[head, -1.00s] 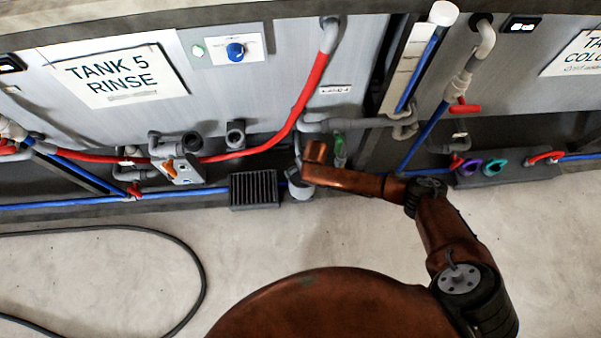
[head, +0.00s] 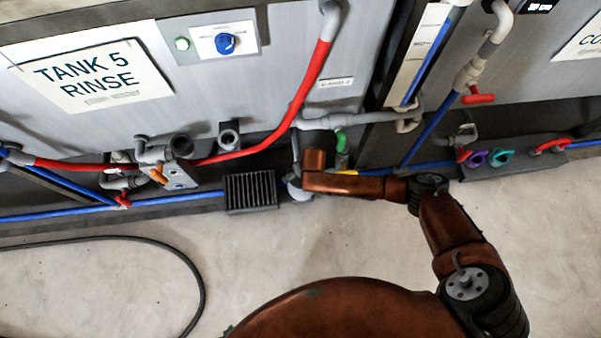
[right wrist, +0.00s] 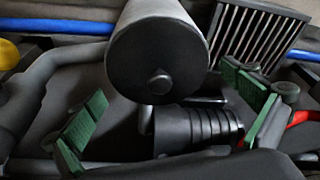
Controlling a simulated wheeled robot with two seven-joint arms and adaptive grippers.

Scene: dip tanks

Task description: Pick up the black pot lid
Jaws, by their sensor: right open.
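I cannot make out a black pot lid for certain in either view. In the right wrist view a dark grey cylinder (right wrist: 157,55) with a round end and a small central knob is seen at top centre. A black ribbed cone-shaped piece (right wrist: 205,127) lies just below it. My right gripper (right wrist: 168,112) is open, its green pads wide apart to the left and right, with the ribbed piece between them in the picture; I see no grip on anything. In the head view my right arm reaches to the tank base and its fingers are hidden. My left gripper is out of view.
A black finned box (head: 250,192) stands on the floor left of my right wrist; its fins also show in the wrist view (right wrist: 250,38). Red hose (head: 312,85), grey pipes and a blue pipe (head: 70,213) run along the tanks. A black cable (head: 190,262) crosses the open floor.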

